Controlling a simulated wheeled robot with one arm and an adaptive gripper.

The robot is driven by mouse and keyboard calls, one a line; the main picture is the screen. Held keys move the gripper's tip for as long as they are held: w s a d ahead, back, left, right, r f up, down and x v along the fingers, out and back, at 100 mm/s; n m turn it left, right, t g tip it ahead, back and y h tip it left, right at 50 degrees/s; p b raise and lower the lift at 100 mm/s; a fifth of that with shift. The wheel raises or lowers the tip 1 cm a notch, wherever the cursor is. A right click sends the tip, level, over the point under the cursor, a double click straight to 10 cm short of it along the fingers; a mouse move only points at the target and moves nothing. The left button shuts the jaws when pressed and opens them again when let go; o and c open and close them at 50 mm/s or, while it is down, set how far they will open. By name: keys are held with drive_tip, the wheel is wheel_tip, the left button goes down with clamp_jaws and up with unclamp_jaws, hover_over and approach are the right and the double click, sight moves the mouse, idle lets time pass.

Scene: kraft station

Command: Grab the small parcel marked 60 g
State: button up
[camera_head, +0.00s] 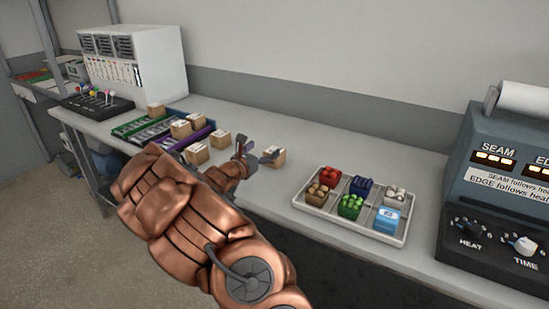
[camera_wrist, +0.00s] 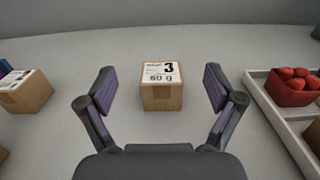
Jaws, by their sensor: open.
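A small cardboard parcel (camera_wrist: 161,96) stands on the table straight ahead in the wrist view. Its white top label shows a large 3 and smaller marks that look like 60 g, though they are hard to read. My gripper (camera_wrist: 158,82) is open and empty, with one finger to the left and one to the right of the parcel. The parcel lies a little beyond the gripper's palm, with gaps on both sides. In the head view the parcel (camera_head: 275,157) is partly hidden by my gripper (camera_head: 257,152).
Another parcel (camera_wrist: 27,92) stands to the left. More parcels (camera_head: 197,154) stand among coloured trays (camera_head: 148,127) in the head view. A white tray (camera_head: 322,212) of small goods lies to the right, with a sealing machine (camera_head: 497,185) past it. Table behind the parcel is clear.

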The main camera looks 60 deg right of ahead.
sight(281, 160)
wheel_tip(281, 160, down, 4)
drive_tip(key=shift+f, duration=0.15)
drive_tip(key=shift+d+p, duration=0.3)
drive_tip(key=shift+d, duration=0.1)
drive_tip(key=shift+w+d+p, duration=0.1)
drive_tip(key=shift+d+p, duration=0.6)
drive_tip(key=shift+d, duration=2.6)
drive_tip(key=shift+c, duration=0.2)
drive_tip(key=c, duration=1.2)
